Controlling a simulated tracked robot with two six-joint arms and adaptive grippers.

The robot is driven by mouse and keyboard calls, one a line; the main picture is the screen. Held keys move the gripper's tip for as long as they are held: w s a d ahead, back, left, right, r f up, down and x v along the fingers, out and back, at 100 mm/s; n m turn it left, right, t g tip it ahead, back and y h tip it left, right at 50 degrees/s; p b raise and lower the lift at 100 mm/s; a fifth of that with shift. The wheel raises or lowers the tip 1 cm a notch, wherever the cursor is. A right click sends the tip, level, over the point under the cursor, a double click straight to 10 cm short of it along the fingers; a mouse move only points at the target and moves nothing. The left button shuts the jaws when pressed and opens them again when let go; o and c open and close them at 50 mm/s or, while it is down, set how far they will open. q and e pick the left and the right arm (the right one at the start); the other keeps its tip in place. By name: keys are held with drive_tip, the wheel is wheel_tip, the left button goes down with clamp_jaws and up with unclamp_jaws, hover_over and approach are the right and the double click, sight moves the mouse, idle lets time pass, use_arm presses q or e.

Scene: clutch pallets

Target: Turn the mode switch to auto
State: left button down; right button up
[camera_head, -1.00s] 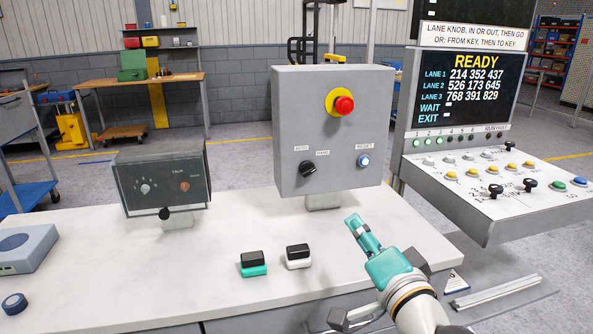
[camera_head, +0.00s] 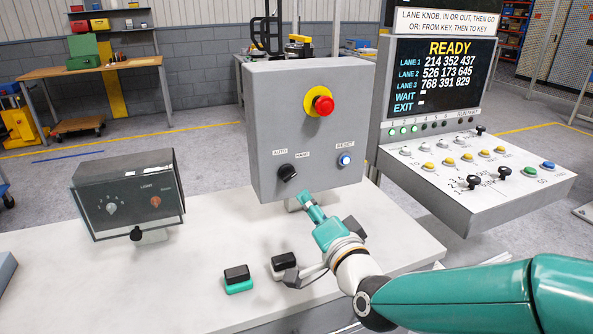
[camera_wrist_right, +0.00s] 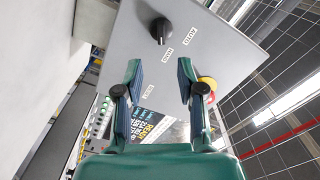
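The mode switch (camera_head: 287,172) is a black knob low on the front of the grey control box, under the AUTO and HAND labels. It also shows at the top of the right wrist view (camera_wrist_right: 160,29). I cannot clearly tell which label it points to. My right gripper (camera_head: 304,197) is just below and slightly right of the switch, apart from it. In the right wrist view, its two fingers (camera_wrist_right: 158,70) are spread with nothing between them, and the knob lies beyond the tips. My left gripper is not in view.
The grey box (camera_head: 340,185) also bears a red emergency button (camera_head: 323,105) and a lit blue-white reset button (camera_head: 345,160). A smaller dark box (camera_head: 127,195) stands left. Green and white blocks with black tops (camera_head: 236,278) (camera_head: 285,265) lie on the white table (camera_head: 200,295). A console (camera_head: 470,190) stands right.

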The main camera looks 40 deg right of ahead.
sight(290, 178)
drive_tip(key=p+x, duration=0.2)
drive_tip(key=x, duration=0.8)
drive_tip(key=shift+w, duration=0.3)
